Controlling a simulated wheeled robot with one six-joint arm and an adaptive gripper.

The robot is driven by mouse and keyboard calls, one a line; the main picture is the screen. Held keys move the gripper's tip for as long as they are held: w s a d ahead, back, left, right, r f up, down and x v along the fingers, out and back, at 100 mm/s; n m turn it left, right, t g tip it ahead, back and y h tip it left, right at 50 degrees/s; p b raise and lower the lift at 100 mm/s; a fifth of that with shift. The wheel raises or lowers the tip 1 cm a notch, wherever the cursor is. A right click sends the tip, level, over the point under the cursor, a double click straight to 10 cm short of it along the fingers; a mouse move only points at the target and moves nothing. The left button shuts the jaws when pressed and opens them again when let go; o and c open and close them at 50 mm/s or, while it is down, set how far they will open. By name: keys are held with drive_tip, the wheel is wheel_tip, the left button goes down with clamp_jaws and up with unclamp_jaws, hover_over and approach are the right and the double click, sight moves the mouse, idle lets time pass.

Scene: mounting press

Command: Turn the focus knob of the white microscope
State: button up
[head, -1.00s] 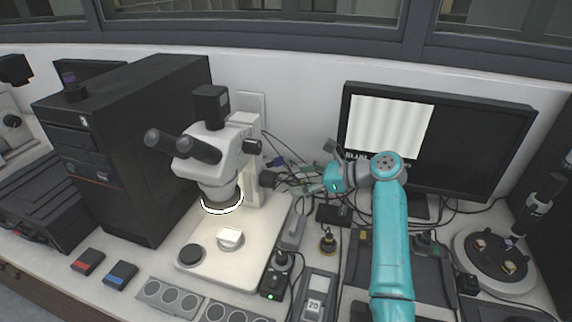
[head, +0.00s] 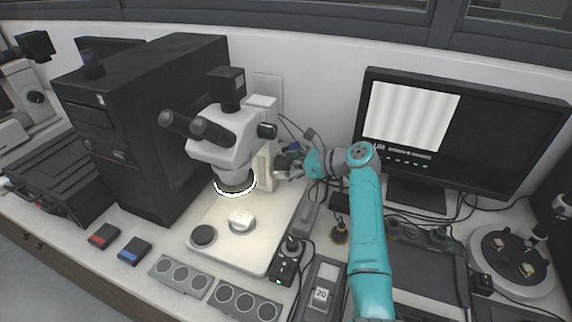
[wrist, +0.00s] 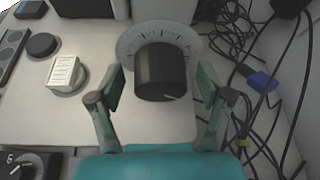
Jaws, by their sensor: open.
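The white microscope (head: 225,138) stands on its pale base plate, left of my arm in the head view. In the wrist view a black focus knob (wrist: 161,74) with a white index mark sits in front of a pale graduated dial (wrist: 128,45). My gripper (wrist: 160,88) is open, one finger on each side of the knob, with a visible gap at both sides. In the head view my gripper (head: 287,168) is beside the microscope's column, and the knob there is hard to make out.
A black computer tower (head: 150,120) stands left of the microscope, and a monitor (head: 460,135) is at the right. Loose cables (wrist: 255,100) and a blue connector (wrist: 262,82) lie right of the knob. A black control box (head: 287,265) stands near the base plate.

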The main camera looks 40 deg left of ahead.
drive_tip(key=shift+a, duration=0.15)
drive_tip(key=c, duration=1.2)
drive_tip(key=shift+o, duration=0.2)
drive_tip(key=n+t, duration=0.1)
drive_tip(key=n, duration=0.1)
drive_tip(key=n+t+y, duration=0.1)
drive_tip(key=n, duration=0.1)
drive_tip(key=shift+s+f+n+t, duration=0.2)
drive_tip(key=shift+n+t, duration=0.1)
drive_tip(key=shift+t, duration=0.1)
drive_tip(key=n+t+y, duration=0.1)
drive_tip(key=n, duration=0.1)
drive_tip(key=n+y, duration=0.1)
drive_tip(key=n, duration=0.1)
drive_tip(key=shift+t, duration=0.4)
drive_tip(key=shift+f+n, duration=0.1)
drive_tip(key=shift+n, duration=0.2)
drive_tip(key=o, duration=1.2)
drive_tip(key=shift+c, duration=0.2)
